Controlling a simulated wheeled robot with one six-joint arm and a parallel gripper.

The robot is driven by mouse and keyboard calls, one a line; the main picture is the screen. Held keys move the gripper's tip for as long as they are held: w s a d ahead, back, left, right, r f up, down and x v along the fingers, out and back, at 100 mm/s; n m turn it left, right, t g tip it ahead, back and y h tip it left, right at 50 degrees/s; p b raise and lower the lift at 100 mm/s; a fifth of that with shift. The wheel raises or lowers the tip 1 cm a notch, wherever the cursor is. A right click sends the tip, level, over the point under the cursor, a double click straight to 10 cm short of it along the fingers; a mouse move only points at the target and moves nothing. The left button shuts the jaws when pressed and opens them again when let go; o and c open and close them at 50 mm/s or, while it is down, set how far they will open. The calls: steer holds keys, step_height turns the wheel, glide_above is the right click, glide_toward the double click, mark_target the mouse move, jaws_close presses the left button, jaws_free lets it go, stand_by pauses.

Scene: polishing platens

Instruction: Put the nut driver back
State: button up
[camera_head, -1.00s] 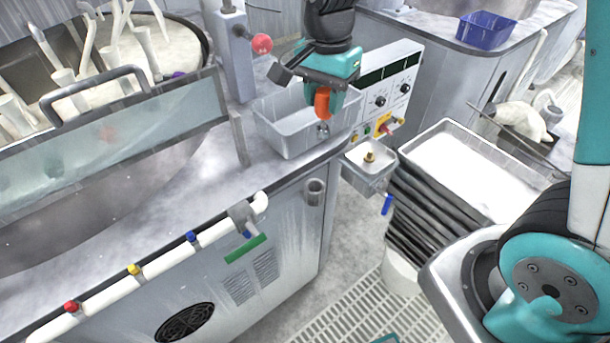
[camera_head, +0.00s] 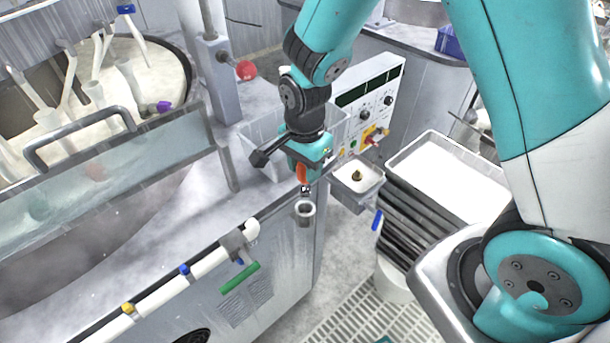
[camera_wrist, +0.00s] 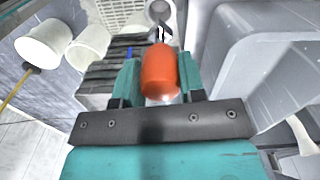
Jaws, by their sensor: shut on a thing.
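The nut driver has an orange handle (camera_head: 302,173) and a short metal shaft that points down. My gripper (camera_head: 303,160) is shut on this handle; in the wrist view the orange handle (camera_wrist: 158,72) sits between the two teal fingers. A grey round holder (camera_head: 305,214) with an open top is fixed to the front side of the machine cabinet. The nut driver's tip is just above the holder's mouth in the head view. In the wrist view the shaft points toward the holder (camera_wrist: 160,12); I cannot tell whether the tip is inside its rim.
A grey bin (camera_head: 256,150) stands on the cabinet behind my gripper. A control panel (camera_head: 372,100) and a small tray (camera_head: 345,184) with a brass piece are to the right. A pipe with coloured valves (camera_head: 205,265) runs along the cabinet front.

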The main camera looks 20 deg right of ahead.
mark_target(305, 189)
step_height(305, 189, down, 4)
steer(key=shift+r+p, duration=0.1)
steer(key=shift+p, duration=0.2)
steer(key=shift+f+b, duration=0.45)
steer(key=shift+f, duration=0.1)
steer(key=o, duration=1)
